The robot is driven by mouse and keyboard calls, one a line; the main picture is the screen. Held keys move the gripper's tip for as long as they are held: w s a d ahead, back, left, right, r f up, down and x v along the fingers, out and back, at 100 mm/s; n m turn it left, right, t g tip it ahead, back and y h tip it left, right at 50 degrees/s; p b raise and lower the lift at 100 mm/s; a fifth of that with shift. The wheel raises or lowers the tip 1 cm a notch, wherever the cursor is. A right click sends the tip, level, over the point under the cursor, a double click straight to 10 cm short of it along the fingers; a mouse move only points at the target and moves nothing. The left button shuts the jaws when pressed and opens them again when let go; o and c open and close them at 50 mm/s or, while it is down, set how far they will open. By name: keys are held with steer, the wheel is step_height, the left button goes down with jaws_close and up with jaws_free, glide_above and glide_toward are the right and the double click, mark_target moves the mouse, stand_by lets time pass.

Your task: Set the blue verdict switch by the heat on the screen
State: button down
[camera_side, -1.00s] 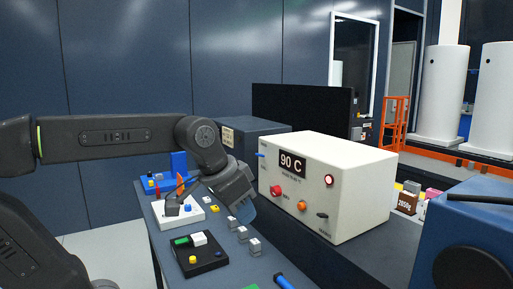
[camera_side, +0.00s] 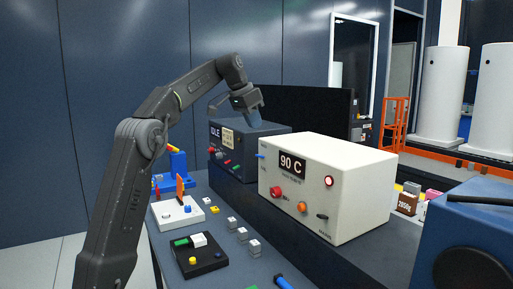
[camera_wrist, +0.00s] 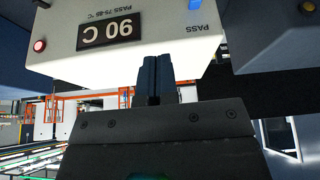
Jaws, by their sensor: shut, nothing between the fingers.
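The white box (camera_side: 340,195) has a dark screen (camera_side: 291,165) reading "90 C". Small print by the screen, upside down in the wrist view, appears to read "PASS 75-85 °C". The blue verdict switch (camera_side: 260,156) is a small lever on the box's front, left of the screen. In the wrist view, a bit of blue (camera_wrist: 194,4) shows at the top edge near a "PASS" label. My gripper (camera_side: 256,118) is shut and empty, raised above and left of the switch, apart from it. Its closed fingers (camera_wrist: 155,75) show in the wrist view.
A dark box (camera_side: 262,138) marked "IDLE" stands behind, below my gripper. Red (camera_side: 276,191) and orange (camera_side: 302,207) knobs and a lit red button (camera_side: 329,182) are on the white box.

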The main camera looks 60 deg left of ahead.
glide_toward(256, 155)
step_height(256, 155, up, 3)
steer(key=x, duration=1)
steer(key=shift+d, duration=0.1)
steer(key=shift+s+f+t, duration=0.25)
steer(key=shift+s+t, duration=0.05)
steer(key=shift+t, duration=0.5)
stand_by(0.5)
steer(key=shift+s+f+t, duration=0.6)
steer(key=shift+f, duration=0.35)
steer(key=shift+r, duration=0.15)
steer(key=shift+r, duration=0.65)
